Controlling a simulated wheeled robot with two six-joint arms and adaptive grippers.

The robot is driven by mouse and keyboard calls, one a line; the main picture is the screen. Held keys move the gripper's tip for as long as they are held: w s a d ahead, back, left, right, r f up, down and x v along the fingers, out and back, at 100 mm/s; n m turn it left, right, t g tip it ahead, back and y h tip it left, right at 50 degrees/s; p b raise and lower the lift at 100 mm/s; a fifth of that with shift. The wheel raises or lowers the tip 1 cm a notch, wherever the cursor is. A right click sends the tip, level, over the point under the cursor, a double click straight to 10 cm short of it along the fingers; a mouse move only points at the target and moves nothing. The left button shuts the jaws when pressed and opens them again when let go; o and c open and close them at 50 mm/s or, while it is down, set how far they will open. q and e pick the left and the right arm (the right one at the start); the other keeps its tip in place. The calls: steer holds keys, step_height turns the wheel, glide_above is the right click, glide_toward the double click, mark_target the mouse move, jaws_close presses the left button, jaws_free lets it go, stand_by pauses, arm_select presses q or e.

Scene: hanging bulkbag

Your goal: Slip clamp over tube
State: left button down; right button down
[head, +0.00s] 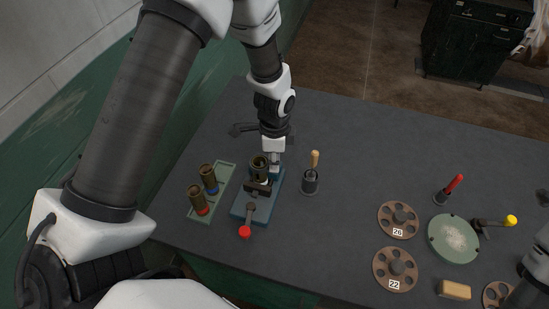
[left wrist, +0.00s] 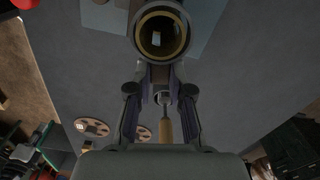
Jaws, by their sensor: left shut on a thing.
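My left gripper (head: 271,164) reaches down from above and is shut on a dark open-topped cylinder with a brass rim (head: 259,163). The left wrist view shows the same cylinder (left wrist: 161,36) at the fingertips, with its hollow mouth towards the camera. The cylinder is at a blue fixture (head: 262,207) with a red-knobbed lever (head: 245,231). I cannot tell whether it rests on the fixture or is held just above it. I see no clear clamp, hanging bag or tube apart from such cylinders. Only part of my right arm shows at the lower right edge; its gripper is not visible.
A green tray (head: 226,176) beside the fixture holds two brass cylinders, one blue-banded (head: 209,179), one red-banded (head: 198,200). A wooden-handled tool (head: 311,179) stands close right. Round plates (head: 399,219) and a green dish (head: 453,239) lie farther right. The table's middle is clear.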

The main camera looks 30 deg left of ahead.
arm_select(q)
steer(key=shift+f, duration=0.2)
steer(key=c, duration=1)
jaws_free()
step_height(320, 180, up, 12)
steer(key=shift+r, duration=0.1)
